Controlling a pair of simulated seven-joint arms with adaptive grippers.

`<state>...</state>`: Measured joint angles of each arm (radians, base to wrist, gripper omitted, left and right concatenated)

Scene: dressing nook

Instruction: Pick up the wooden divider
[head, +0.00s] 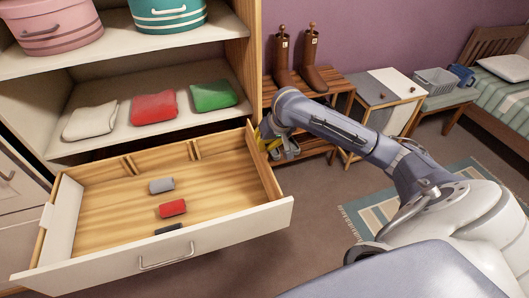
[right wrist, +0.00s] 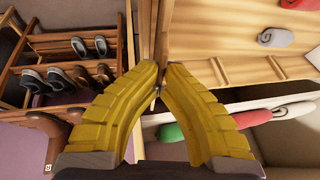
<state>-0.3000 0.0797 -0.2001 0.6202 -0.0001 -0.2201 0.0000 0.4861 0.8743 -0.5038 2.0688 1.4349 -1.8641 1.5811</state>
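I cannot pick out a separate wooden divider with certainty. The open wooden drawer (head: 110,205) has slotted guides on its back wall. My right gripper (head: 266,145) is at the drawer's back right corner, beside the cabinet post. In the right wrist view its yellow fingers (right wrist: 163,72) curve together with only a narrow gap between the tips. A thin upright wooden board (right wrist: 164,30) lines up with that gap. I cannot tell whether it is the drawer's side or a separate board, or whether the fingers grip it. My left gripper is not in view.
A grey roll (head: 161,185) and a red roll (head: 172,208) lie in the drawer, with a dark one near its front. Folded cloths, including a green one (head: 213,95), lie on the shelf above. A shoe rack (head: 322,80) with boots stands close right of the gripper.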

